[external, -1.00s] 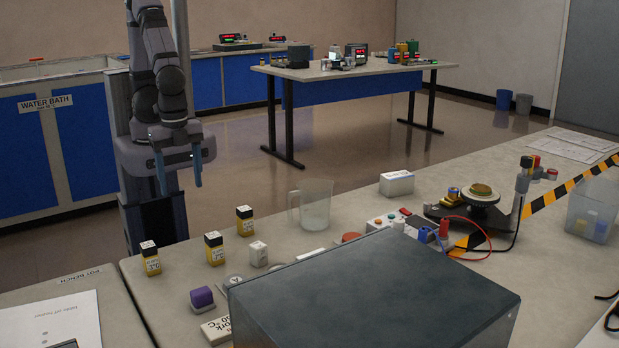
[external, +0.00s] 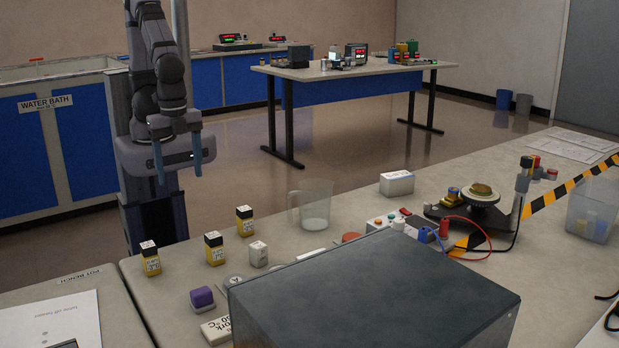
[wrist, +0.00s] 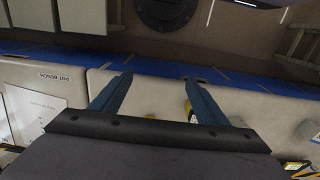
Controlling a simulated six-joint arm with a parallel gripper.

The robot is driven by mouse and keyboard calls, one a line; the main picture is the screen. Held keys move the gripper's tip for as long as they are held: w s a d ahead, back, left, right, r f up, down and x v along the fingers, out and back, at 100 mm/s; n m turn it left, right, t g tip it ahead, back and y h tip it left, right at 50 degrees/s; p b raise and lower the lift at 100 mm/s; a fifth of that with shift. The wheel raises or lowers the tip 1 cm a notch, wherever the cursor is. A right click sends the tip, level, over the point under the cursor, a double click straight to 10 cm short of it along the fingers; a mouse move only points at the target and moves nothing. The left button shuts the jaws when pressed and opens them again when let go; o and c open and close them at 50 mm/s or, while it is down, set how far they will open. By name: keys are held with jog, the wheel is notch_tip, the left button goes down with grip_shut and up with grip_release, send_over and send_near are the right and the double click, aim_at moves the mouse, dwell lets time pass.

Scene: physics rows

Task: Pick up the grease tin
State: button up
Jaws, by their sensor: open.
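My gripper (external: 179,177) is open and empty, fingers pointing down, in the air behind the far left corner of the bench. In the wrist view its two blue fingers (wrist: 157,80) stand apart with nothing between them. I cannot identify the grease tin for certain. Round, flat things in the external view are a grey disc (external: 233,282) at the front, an orange-red disc (external: 350,237) partly hidden by the dark box, and a green-gold disc (external: 482,190) on a round stand. My gripper is well away from all of them.
A large dark box (external: 375,290) fills the front of the bench. Several yellow, black-capped bottles (external: 151,258) stand near the left edge. A clear jug (external: 314,206), white box (external: 396,183), purple block (external: 202,297) and wired equipment (external: 430,235) also stand there.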

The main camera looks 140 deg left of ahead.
jog(key=w+a+m+y+b, duration=0.3)
jog(key=w+m+y, duration=0.1)
jog(key=w+m, duration=0.35)
jog(key=w+a+m+y+b, duration=0.2)
jog(key=w+m+y+b, duration=0.15)
jog(key=w+m, duration=0.4)
jog(key=w+d+r+m+t+y+b, duration=0.1)
jog(key=w+d+m+t+y+b, duration=0.2)
jog(key=w, duration=0.5)
jog(key=w+d+r+m+t+y, duration=0.1)
jog(key=w+m+t+y, duration=0.1)
jog(key=w+m, duration=0.35)
jog(key=n, duration=0.1)
send_near(272, 268)
jog(key=shift+w+a, duration=0.7)
jog(key=shift+w, duration=0.3)
jog(key=shift+f, duration=0.1)
jog(key=shift+w+p+x, duration=0.15)
jog(key=shift+p+x, duration=0.35)
jog(key=shift+x, duration=1.35)
jog(key=shift+w+p+x, duration=0.15)
jog(key=shift+p+x, duration=0.3)
jog(key=shift+x, duration=1.35)
jog(key=shift+d, duration=0.1)
jog(key=c, duration=1.3)
jog(key=shift+r, duration=0.3)
jog(key=shift+c, duration=0.2)
